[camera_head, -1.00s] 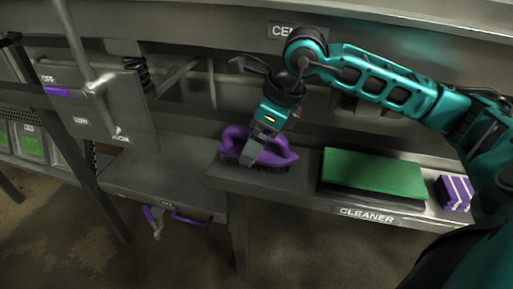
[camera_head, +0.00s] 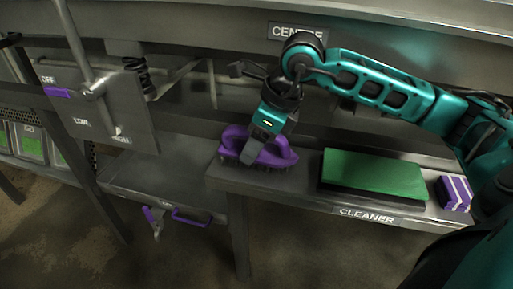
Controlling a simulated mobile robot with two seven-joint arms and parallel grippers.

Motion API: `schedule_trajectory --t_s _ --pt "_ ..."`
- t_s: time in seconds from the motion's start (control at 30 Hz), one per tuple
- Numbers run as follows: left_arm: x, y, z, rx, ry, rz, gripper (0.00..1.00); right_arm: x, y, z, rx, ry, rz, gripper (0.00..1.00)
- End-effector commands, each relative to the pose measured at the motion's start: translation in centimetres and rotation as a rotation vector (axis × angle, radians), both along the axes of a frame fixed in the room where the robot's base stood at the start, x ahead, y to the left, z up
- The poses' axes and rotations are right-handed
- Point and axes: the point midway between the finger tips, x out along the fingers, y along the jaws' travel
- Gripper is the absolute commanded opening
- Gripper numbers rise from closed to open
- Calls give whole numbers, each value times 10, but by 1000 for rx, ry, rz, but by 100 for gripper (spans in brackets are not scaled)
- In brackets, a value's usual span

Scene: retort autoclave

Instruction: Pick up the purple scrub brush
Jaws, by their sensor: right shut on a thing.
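The purple scrub brush (camera_head: 277,154) is at the left end of the metal shelf (camera_head: 285,184) labelled CLEANER, with its dark bristles facing down. My right gripper (camera_head: 250,152) reaches down onto it from above and is shut on its handle. The fingers cover part of the handle. I cannot tell whether the bristles still touch the shelf. My left gripper is not in view.
A green pad (camera_head: 373,172) lies on the shelf right of the brush, and a purple striped box (camera_head: 454,192) is at the right end. A lever panel (camera_head: 98,115) and a lower box with a purple handle (camera_head: 192,217) are at left.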

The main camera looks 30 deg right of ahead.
Motion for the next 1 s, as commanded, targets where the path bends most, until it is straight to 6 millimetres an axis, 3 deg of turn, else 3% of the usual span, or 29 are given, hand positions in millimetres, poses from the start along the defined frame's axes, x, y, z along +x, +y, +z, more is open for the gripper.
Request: schedule_trajectory --t_s 0.27,0.47,0.67,0.93,1.0 --pt "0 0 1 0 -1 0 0 0 0 2 0 -1 0 26" --pt "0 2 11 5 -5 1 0 0 0 16 1 -2 0 26" --pt "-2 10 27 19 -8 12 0 1 0 53 1 -4 0 26" --pt "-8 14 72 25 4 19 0 1 0 125 2 -4 1 26" --pt "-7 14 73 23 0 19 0 1 1 139 3 -8 1 26"
